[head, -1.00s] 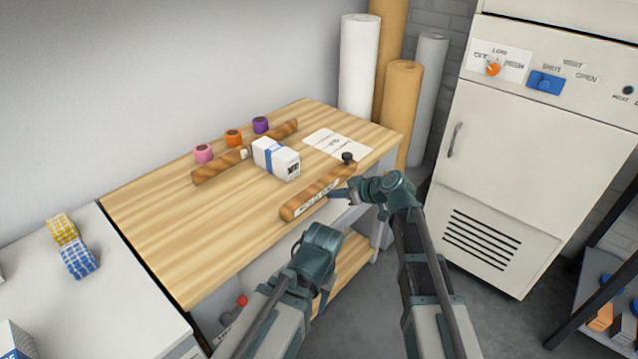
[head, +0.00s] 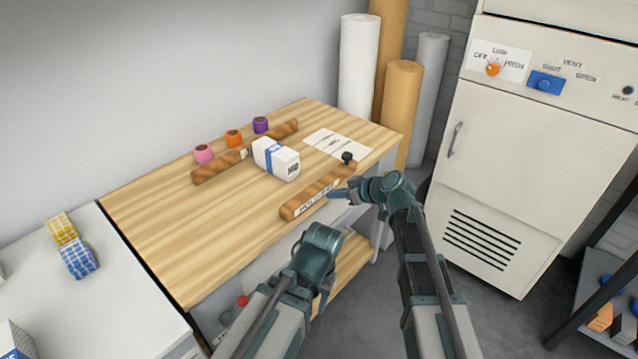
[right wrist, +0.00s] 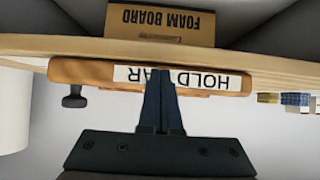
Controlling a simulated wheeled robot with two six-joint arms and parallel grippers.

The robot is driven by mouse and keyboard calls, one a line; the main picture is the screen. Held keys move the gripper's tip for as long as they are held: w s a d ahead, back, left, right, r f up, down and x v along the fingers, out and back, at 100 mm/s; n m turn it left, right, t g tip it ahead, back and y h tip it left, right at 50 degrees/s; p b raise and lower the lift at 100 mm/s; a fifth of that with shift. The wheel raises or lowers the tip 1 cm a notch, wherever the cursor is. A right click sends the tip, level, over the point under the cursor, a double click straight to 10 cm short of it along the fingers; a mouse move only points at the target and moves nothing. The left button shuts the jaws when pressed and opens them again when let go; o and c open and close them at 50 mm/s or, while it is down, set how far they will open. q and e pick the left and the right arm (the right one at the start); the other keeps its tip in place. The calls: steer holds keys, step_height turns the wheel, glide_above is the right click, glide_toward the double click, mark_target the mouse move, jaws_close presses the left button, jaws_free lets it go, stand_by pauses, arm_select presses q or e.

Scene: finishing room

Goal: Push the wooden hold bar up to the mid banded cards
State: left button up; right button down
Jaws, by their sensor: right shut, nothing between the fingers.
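The wooden hold bar (head: 302,206) lies along the front edge of the wooden table, with a white label and a black knob (head: 347,157) at its right end. It also shows in the right wrist view (right wrist: 90,74), its label reading HOLD BAR upside down. The white mid banded cards (head: 286,165) with a blue band sit behind the bar, a strip of bare wood between them. My right gripper (head: 338,193) is shut and empty at the bar's front side; its fingertips (right wrist: 163,88) overlap the label, and I cannot tell whether they touch. My left gripper's fingers are hidden in the head view.
A brown wooden rail (head: 215,169) lies behind the cards, with pink, orange and purple rolls (head: 233,137) beyond it. A white paper (head: 338,143) lies at the table's right. Tall rolls (head: 402,100) and a white cabinet (head: 530,150) stand to the right.

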mark_target(323, 185)
steer(key=shift+w+a, duration=0.1)
stand_by(0.3)
steer(key=shift+w+a, duration=0.75)
steer(key=shift+a, duration=0.25)
steer(key=shift+w+a, duration=0.7)
steer(key=shift+a, duration=0.25)
steer(key=shift+w+a, duration=0.1)
steer(key=shift+a, duration=0.05)
steer(key=shift+w+a, duration=0.7)
steer(key=shift+a, duration=0.3)
steer(key=shift+w+a, duration=0.7)
steer(key=shift+a, duration=0.25)
steer(key=shift+w+a, duration=0.6)
steer(key=shift+a, duration=0.2)
steer(key=shift+w+a, duration=0.45)
steer(key=shift+a, duration=0.2)
steer(key=shift+p+v, duration=1.55)
steer(key=shift+v, duration=1.4)
steer(key=shift+d+f, duration=0.1)
steer(key=shift+f, duration=0.05)
